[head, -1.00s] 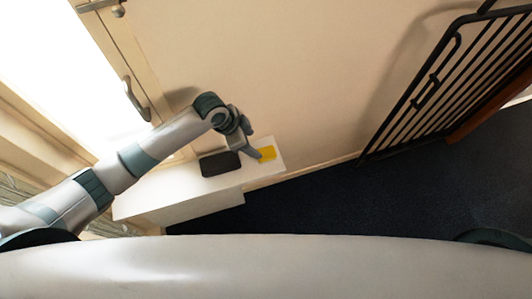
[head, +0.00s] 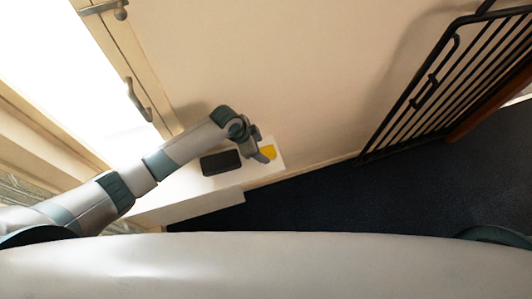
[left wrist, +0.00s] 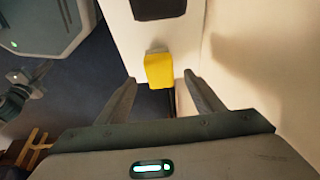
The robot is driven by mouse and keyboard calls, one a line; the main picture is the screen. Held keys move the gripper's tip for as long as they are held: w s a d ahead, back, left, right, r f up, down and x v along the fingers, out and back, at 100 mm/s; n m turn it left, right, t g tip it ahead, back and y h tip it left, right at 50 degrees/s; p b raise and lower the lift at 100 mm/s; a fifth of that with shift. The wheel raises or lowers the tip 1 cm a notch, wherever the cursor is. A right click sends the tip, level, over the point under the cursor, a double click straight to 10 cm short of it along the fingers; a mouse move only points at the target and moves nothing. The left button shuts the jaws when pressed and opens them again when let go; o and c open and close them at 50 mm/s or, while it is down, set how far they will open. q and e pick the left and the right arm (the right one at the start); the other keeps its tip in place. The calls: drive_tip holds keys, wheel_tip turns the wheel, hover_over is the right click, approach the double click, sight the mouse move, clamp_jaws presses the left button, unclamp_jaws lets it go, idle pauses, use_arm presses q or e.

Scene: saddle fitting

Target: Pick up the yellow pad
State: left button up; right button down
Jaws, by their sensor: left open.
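The yellow pad (head: 268,152) lies on the white surface near its right end in the head view, partly hidden by my left gripper. In the left wrist view the yellow pad (left wrist: 159,70) shows as a small rounded block, ahead of and between the fingers. My left gripper (head: 262,156) is over the pad in the head view. In the left wrist view the left gripper (left wrist: 160,88) is open, with a finger on each side and nothing held. I cannot tell its height above the pad.
A dark rectangular block (head: 220,162) sits on the white surface (head: 190,192), left of the pad; it also shows in the left wrist view (left wrist: 158,8). The wall is close behind. A black barred gate (head: 440,85) stands at right above dark floor.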

sight(266, 152)
use_arm(q)
drive_tip(key=shift+p+x, duration=0.5)
drive_tip(key=shift+x, duration=2)
drive_tip(key=shift+d, duration=0.1)
drive_tip(key=c, duration=1.2)
